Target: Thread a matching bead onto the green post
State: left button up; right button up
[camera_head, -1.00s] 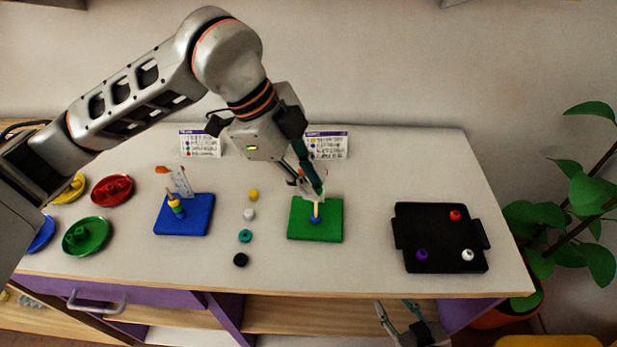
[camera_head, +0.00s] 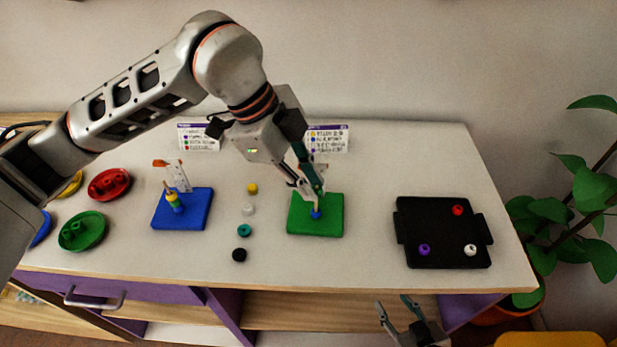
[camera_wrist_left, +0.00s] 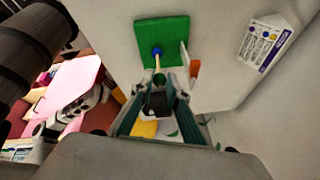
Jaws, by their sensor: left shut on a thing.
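The green board (camera_head: 303,229) stands near the table's middle, with an upright post and a blue bead (camera_head: 316,213) low on it. My left gripper (camera_head: 316,191) is above this board, shut on a small green bead (camera_head: 319,187) at the top of the post. The left wrist view shows the post running from the blue bead (camera_wrist_left: 157,51) up to the fingertips (camera_wrist_left: 161,80). The fingers partly hide the green bead, and I cannot tell whether the post is inside it. My right gripper (camera_head: 394,306) is open and empty at the table's front edge.
A blue board (camera_head: 196,218) with a beaded post stands left. Loose yellow (camera_head: 252,188), white (camera_head: 248,210), teal (camera_head: 244,230) and black (camera_head: 239,255) beads lie between the boards. A black tray (camera_head: 437,231) holds beads at right. Coloured dishes stand far left; cards stand behind.

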pick_arm(q)
jog(key=o, duration=0.8)
jog(key=v, duration=1.2)
